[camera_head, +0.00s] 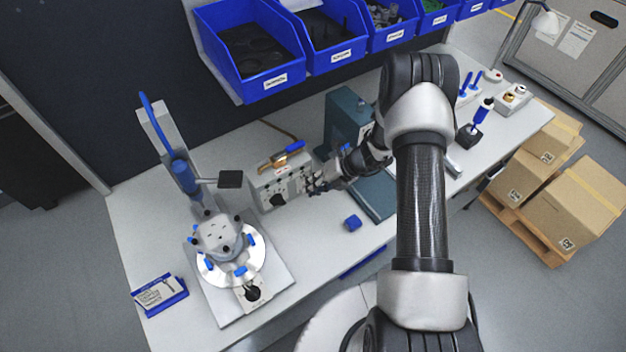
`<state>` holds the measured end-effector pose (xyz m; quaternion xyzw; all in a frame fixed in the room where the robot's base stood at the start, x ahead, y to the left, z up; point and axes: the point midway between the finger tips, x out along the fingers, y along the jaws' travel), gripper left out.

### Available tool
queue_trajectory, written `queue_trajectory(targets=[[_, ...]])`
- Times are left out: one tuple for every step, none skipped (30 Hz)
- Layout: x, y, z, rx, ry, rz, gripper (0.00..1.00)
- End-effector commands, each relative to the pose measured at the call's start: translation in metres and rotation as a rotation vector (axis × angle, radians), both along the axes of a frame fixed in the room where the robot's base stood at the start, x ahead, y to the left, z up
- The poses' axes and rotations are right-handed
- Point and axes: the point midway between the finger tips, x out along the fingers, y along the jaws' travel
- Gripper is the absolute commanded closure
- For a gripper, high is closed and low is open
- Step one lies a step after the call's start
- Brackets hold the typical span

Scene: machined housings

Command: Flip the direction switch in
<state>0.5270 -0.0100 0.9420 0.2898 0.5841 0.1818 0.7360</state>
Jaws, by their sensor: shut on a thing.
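A grey control box (268,183) with a row of small dials and switches on its front stands on the bench, left of my gripper. A black knob (278,200) shows at the lower left of its front. My gripper (313,187) reaches in from the right and is shut at the right end of this front, on what seems to be the direction switch. The fingers cover the switch, so its position cannot be told.
A round fixture (231,268) with a grey housing (218,236) stands at the left. A dark teal machine (345,115) stands behind my wrist. Blue bins (250,50) hang above the back.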

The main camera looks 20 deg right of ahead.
Motion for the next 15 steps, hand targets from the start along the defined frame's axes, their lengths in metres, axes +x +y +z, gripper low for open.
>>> queue_trajectory(targets=[[0.0,0.0007,0.0034,-0.004,0.015,0.001,1.0],[0.0,0.0009,0.0032,-0.005,0.023,0.001,1.0],[0.0003,0.0008,0.0032,-0.009,0.031,0.001,1.0],[0.0007,0.0009,0.0032,-0.01,0.037,0.001,1.0],[0.0007,0.001,0.0031,-0.012,0.041,0.001,1.0],[0.0005,0.0012,0.0029,-0.013,0.047,0.002,1.0],[0.0005,0.0013,0.0026,-0.013,0.05,0.001,1.0],[0.0005,0.0013,0.0025,-0.014,0.052,0.002,1.0],[0.0006,0.0013,0.0023,-0.014,0.054,0.001,1.0],[0.0006,0.0014,0.0021,-0.015,0.055,0.001,1.0],[0.0006,0.0014,0.002,-0.015,0.056,0.002,1.0],[0.0006,0.0014,0.0019,-0.015,0.057,0.001,1.0],[0.0007,0.0015,0.0018,-0.015,0.057,0.001,1.0],[0.0008,0.0014,0.0018,-0.015,0.057,0.001,1.0],[0.0007,0.0015,0.0018,-0.015,0.056,0.002,1.0]])
